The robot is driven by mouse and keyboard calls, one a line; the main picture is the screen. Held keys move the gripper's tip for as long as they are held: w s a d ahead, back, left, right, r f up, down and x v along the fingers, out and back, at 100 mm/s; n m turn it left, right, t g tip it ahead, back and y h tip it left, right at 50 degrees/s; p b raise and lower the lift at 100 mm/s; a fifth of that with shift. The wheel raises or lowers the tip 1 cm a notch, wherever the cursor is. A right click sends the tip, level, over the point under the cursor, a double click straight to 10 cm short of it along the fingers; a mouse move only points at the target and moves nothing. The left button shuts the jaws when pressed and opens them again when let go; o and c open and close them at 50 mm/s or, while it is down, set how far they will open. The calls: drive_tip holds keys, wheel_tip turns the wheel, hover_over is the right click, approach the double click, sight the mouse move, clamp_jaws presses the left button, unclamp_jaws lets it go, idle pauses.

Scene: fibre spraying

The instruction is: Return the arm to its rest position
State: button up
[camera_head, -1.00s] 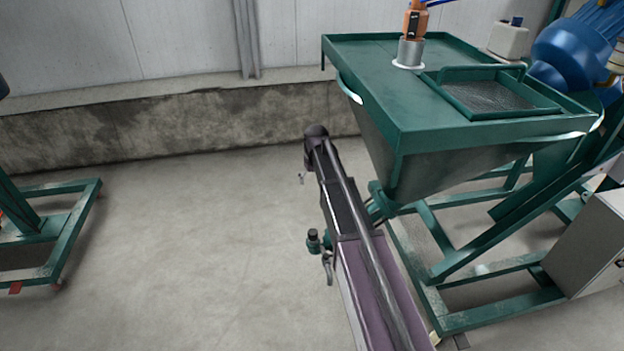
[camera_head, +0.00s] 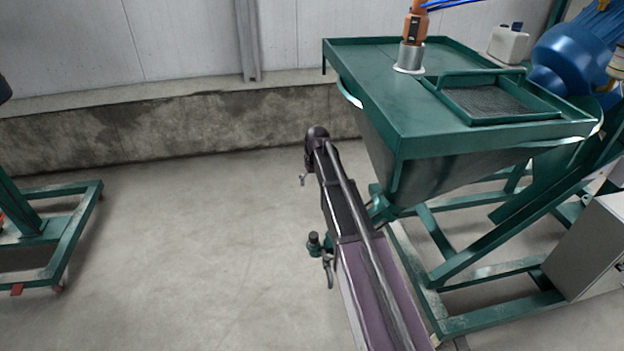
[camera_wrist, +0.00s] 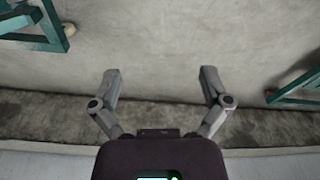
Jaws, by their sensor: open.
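My gripper (camera_wrist: 162,85) shows in the wrist view with its two grey fingers spread wide and nothing between them. It hangs over bare concrete floor, with the low wall along the bottom of that view. Its fingertips touch nothing that I can see.
A green hopper (camera_head: 440,165) on a green frame stands at right, with an orange device (camera_head: 414,27) on top. A long purple and black part (camera_head: 362,275) slants up the middle. Another green frame (camera_head: 75,235) stands at left. The floor (camera_head: 190,250) between is clear.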

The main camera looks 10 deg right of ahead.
drive_tip(key=s+m+g, duration=0.2)
drive_tip(key=s+m, duration=0.1)
drive_tip(key=s, duration=2.6)
wheel_tip(320, 180, up, 28)
drive_tip(key=p, duration=2.8)
drive_tip(key=shift+r, duration=0.15)
drive_tip(key=shift+s, duration=0.1)
